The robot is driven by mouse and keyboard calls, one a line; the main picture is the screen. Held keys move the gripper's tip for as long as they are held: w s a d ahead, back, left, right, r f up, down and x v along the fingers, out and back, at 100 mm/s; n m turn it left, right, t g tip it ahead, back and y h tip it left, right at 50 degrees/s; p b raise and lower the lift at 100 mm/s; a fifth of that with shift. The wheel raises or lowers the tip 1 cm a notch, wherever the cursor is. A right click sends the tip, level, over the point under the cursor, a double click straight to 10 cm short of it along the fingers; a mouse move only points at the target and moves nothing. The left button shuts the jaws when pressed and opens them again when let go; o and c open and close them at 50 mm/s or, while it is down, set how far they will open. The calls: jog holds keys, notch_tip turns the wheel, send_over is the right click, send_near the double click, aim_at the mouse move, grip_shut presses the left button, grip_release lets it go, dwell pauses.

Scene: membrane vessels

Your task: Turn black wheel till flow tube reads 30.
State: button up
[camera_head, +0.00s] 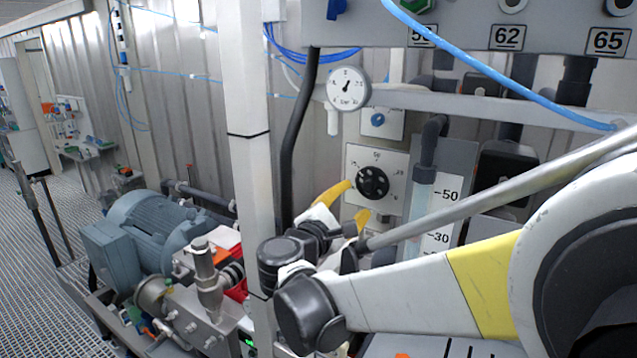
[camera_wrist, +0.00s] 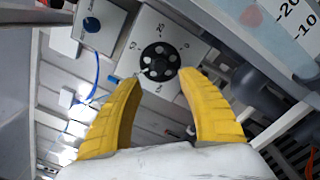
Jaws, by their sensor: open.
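The black wheel (camera_head: 372,182) is a round knob on a white dial plate (camera_head: 397,163) with printed numbers, mounted on the back wall. It also shows in the wrist view (camera_wrist: 159,61), ahead of and between my fingertips. My gripper (camera_head: 350,203) has yellow fingers, spread open and empty, just below and in front of the wheel, apart from it as far as I can tell. It also shows in the wrist view (camera_wrist: 159,82). The flow tube (camera_head: 421,205) stands right of the wheel, with a scale marked 50 and 30. My arm hides its lower part; I cannot read its level.
A round pressure gauge (camera_head: 347,88) hangs above the wheel. A white post (camera_head: 247,130) stands left of my gripper. A blue hose (camera_head: 490,70) crosses the upper right. A blue motor (camera_head: 150,235) and pump sit at lower left. A small blue knob (camera_wrist: 92,25) is near the wheel.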

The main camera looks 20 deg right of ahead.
aim_at(368, 188)
jog(key=x, duration=0.8)
jog(key=shift+w+d, duration=0.2)
jog(key=shift+d, duration=0.05)
grip_shut()
